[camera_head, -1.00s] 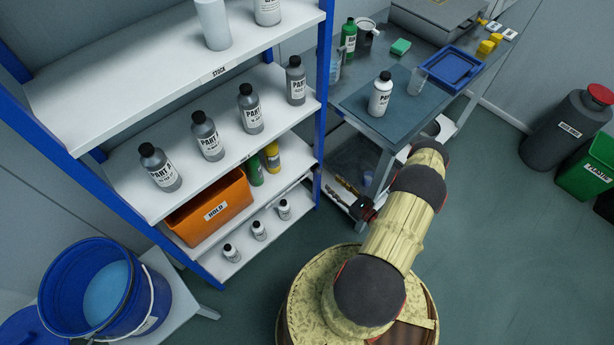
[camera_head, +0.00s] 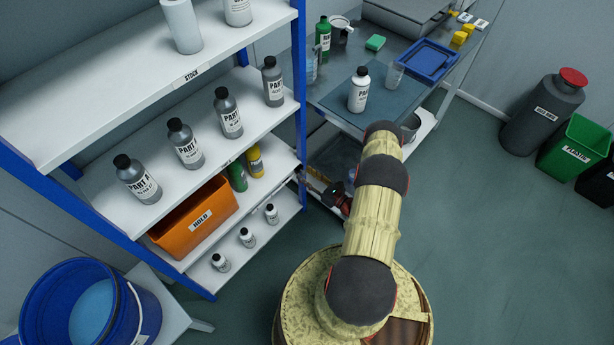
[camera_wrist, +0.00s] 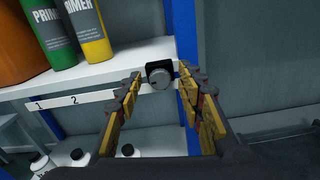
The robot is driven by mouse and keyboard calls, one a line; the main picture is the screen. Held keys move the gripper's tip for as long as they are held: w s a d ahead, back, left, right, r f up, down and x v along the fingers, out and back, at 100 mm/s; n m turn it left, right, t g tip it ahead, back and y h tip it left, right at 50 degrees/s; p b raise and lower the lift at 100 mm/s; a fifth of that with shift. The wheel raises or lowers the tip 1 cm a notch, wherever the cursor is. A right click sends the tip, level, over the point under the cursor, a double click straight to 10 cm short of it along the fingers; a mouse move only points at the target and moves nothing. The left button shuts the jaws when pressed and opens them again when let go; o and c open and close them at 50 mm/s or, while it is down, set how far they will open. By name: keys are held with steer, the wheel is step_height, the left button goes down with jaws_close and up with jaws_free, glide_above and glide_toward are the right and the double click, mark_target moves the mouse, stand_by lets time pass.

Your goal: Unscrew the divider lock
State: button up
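The divider lock appears in the wrist view as a round grey knob (camera_wrist: 161,79) on a black mount. It sits at the right end of a white numbered rail (camera_wrist: 80,100) on the shelf's front, near the blue post. My gripper (camera_wrist: 160,78) is open, its yellow-padded fingers spread left and right of the knob in the picture. The gap to the knob in depth is hard to judge; I see no clear contact. In the head view my gripper (camera_head: 336,195) is small and dark beside the shelf post, and the knob cannot be made out.
Above the rail stand a green primer bottle (camera_wrist: 47,35), a yellow primer bottle (camera_wrist: 88,28) and an orange bin (camera_head: 196,217). Small white bottles (camera_head: 247,237) stand on the bottom shelf. The blue post (camera_head: 300,90) is close by; a workbench (camera_head: 395,115) is to the right.

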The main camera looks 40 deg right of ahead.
steer(key=shift+c, duration=1.3)
jaws_close()
